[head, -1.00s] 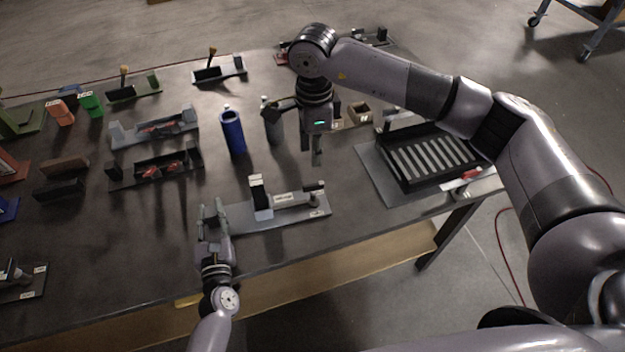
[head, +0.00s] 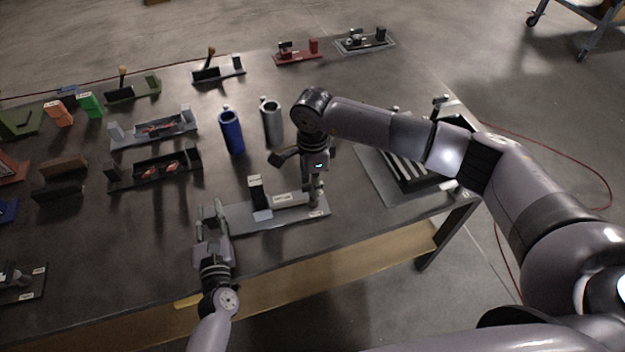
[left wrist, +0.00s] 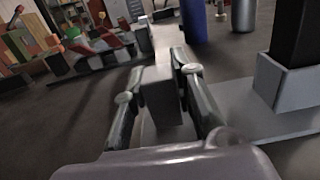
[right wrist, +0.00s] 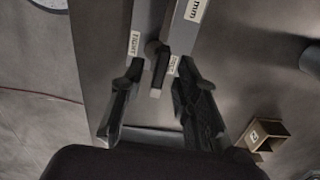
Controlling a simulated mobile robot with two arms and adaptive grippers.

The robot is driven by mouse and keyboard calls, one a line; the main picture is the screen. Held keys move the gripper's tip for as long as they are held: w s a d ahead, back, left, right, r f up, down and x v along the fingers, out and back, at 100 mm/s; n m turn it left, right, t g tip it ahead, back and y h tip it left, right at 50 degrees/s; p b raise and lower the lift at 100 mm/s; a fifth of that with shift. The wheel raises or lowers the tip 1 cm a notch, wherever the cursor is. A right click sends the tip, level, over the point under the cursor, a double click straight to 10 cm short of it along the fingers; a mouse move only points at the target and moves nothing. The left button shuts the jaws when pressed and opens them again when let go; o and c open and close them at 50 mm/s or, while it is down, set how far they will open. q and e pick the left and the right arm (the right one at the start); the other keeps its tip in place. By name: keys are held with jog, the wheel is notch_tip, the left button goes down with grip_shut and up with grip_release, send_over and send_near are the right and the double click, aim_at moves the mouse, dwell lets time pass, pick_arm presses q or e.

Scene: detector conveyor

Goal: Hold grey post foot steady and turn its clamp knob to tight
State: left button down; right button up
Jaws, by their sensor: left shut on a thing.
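The grey post foot (head: 240,219) is a long plate near the table's front edge, with a black post (head: 255,187) in a grey socket and a clamp at its right end. My left gripper (head: 209,212) is shut on a grey block (left wrist: 160,92) at the plate's left end. My right gripper (head: 316,195) points down over the right end, its fingers open. In the right wrist view, the dark clamp knob (right wrist: 158,72) with a pale-tipped bar lies between the fingers, beside white labels. Finger contact with it cannot be told.
A blue cylinder (head: 231,132) and a grey cylinder (head: 271,122) stand behind the foot. A slotted black tray (head: 395,170) lies to the right, partly behind my right arm. Several fixtures fill the left and back.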

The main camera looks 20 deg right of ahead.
jog(key=shift+c, duration=0.5)
grip_shut()
jog(key=shift+m, duration=0.3)
jog(key=m, duration=0.3)
jog(key=shift+m, duration=2.6)
jog(key=shift+o, duration=0.5)
grip_release()
